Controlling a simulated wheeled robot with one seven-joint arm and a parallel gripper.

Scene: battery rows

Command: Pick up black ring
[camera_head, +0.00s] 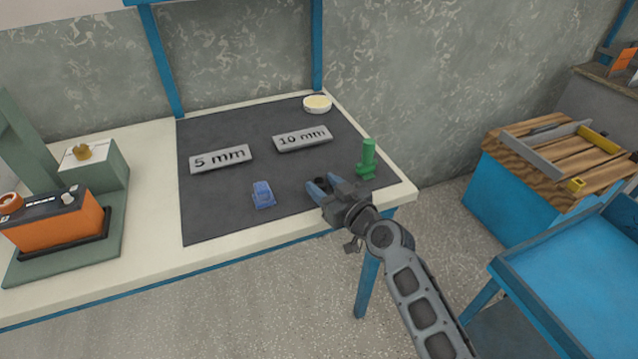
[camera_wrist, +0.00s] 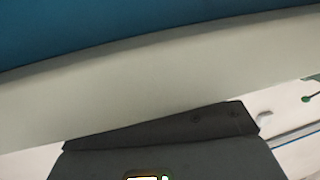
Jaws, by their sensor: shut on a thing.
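My gripper (camera_head: 323,188) is above the front right part of the dark mat (camera_head: 215,215) on the table. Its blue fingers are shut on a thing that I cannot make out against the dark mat. I cannot pick out a black ring anywhere in the head view.
A green upright piece (camera_head: 368,160) stands just right of my gripper. A blue piece (camera_head: 263,195) lies to the left. The 5 mm plate (camera_head: 221,159), 10 mm plate (camera_head: 302,138) and a pale round disc (camera_head: 317,104) are farther back. An orange battery (camera_head: 55,225) stands far left.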

